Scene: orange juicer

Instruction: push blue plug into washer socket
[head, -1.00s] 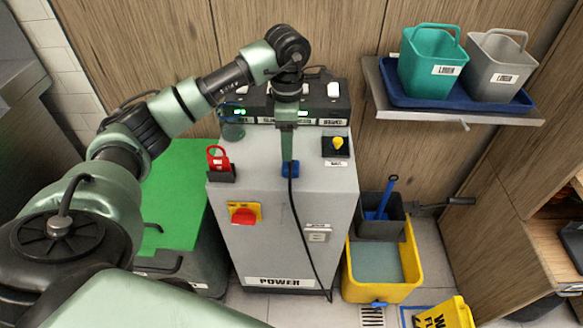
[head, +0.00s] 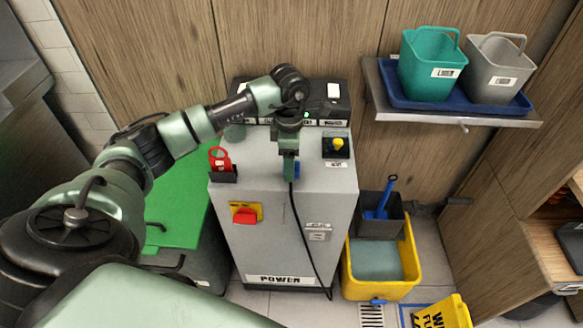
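My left gripper (head: 290,172) points down over the grey POWER cabinet (head: 264,220), near the front part of its top. A blue piece (head: 297,169), which looks like the blue plug, shows just right of the fingers and is mostly hidden by them. A black cable (head: 299,225) runs from the fingertips down the cabinet's front to the floor. I cannot tell whether the fingers are closed on the plug or whether it sits in a socket. A small outlet plate (head: 319,232) is on the cabinet's front right. My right gripper is not in view.
A red padlock-shaped piece (head: 220,160) stands left on the cabinet top, a yellow knob (head: 338,144) right. A red switch (head: 245,215) is on the front. A yellow mop bucket (head: 385,290) stands at right; a shelf (head: 450,118) holds two pails.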

